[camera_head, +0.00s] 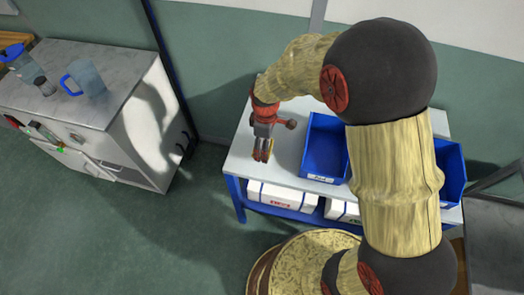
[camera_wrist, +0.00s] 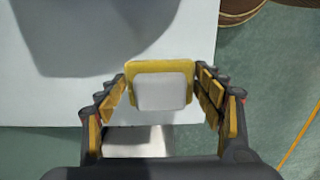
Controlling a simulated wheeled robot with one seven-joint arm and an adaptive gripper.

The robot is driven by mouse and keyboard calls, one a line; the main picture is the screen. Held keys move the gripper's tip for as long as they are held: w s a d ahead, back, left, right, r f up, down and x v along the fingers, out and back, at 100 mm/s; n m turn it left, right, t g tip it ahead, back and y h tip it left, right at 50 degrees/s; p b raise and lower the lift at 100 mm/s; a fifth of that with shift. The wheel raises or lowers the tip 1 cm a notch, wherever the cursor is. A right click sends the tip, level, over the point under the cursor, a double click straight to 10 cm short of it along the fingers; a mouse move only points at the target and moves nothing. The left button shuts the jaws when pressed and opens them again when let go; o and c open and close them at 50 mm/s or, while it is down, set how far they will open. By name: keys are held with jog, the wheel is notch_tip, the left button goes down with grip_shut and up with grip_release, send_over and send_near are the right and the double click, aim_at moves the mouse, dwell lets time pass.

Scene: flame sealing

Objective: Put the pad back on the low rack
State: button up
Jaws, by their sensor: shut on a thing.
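The pad (camera_wrist: 160,92), a yellow plate with a pale grey-white block on it, sits between the fingers in the wrist view. My gripper (camera_wrist: 161,86) is shut on it by its two sides. In the head view my gripper (camera_head: 262,155) points down near the left front part of a pale-topped, blue-framed bench (camera_head: 240,158). This bench looks like the low rack. The pad is too small to make out clearly there. I cannot tell how high the pad is above the top.
Blue bins (camera_head: 325,150) stand on the bench to the right of my gripper, one partly behind my arm. White boxes (camera_head: 282,198) sit on the lower shelf. A grey-topped cabinet (camera_head: 110,75) with blue-handled jugs stands at left. Green floor lies between.

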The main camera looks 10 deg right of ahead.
jog(key=shift+w+a+f, duration=0.35)
jog(key=shift+w+f, duration=0.15)
jog(key=shift+f, duration=0.25)
jog(key=shift+w+f+b, duration=0.1)
jog(key=shift+f+b, duration=0.75)
jog(key=shift+f, duration=0.75)
jog(key=shift+f, duration=0.1)
jog(key=o, duration=1.1)
jog(key=shift+o, duration=0.6)
